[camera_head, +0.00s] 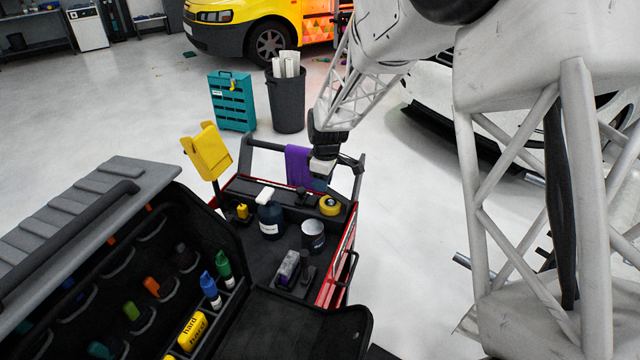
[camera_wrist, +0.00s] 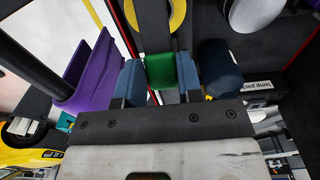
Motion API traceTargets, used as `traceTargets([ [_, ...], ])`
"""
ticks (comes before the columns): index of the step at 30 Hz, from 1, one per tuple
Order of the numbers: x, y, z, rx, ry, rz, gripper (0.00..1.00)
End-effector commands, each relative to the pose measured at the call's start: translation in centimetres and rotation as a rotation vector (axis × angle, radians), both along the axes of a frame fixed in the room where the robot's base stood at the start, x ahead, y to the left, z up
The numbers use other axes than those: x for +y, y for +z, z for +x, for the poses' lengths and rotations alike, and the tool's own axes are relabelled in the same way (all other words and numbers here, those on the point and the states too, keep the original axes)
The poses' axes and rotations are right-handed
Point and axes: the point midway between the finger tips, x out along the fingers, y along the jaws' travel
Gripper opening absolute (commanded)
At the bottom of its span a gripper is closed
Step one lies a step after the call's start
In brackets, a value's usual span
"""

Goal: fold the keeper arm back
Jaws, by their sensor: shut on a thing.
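My gripper (camera_head: 322,168) is low at the cart's far rail, just right of the purple cloth (camera_head: 298,165). In the wrist view, its two dark blue fingers (camera_wrist: 160,82) are shut on a small green piece (camera_wrist: 159,66). I cannot tell whether this piece is part of the keeper arm. A dark bar (camera_wrist: 153,25) runs just beyond it. The purple cloth hangs left of the fingers, close beside them. In the head view my wrist hides what the fingers hold.
The cart top (camera_head: 268,253) holds a yellow tape roll (camera_head: 330,205), a dark bottle (camera_head: 270,218), a cup (camera_head: 313,236) and a block in a holder (camera_head: 289,268). A yellow panel (camera_head: 208,152) stands at its left. An open tool case (camera_head: 110,260) fills the near left.

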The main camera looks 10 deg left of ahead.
Motion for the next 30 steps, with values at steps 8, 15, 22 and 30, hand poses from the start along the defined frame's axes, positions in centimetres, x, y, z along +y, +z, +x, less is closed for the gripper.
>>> traceTargets([
  [8,-1.2,1.2,-0.1,-0.021,-0.003,0.161,0.0],
  [15,-2.3,1.9,-0.2,-0.037,-0.003,0.298,0.0],
  [22,-3.4,2.5,-0.3,-0.054,-0.004,0.428,0.0],
  [30,-4.8,3.0,-0.6,-0.071,-0.003,0.582,0.0],
])
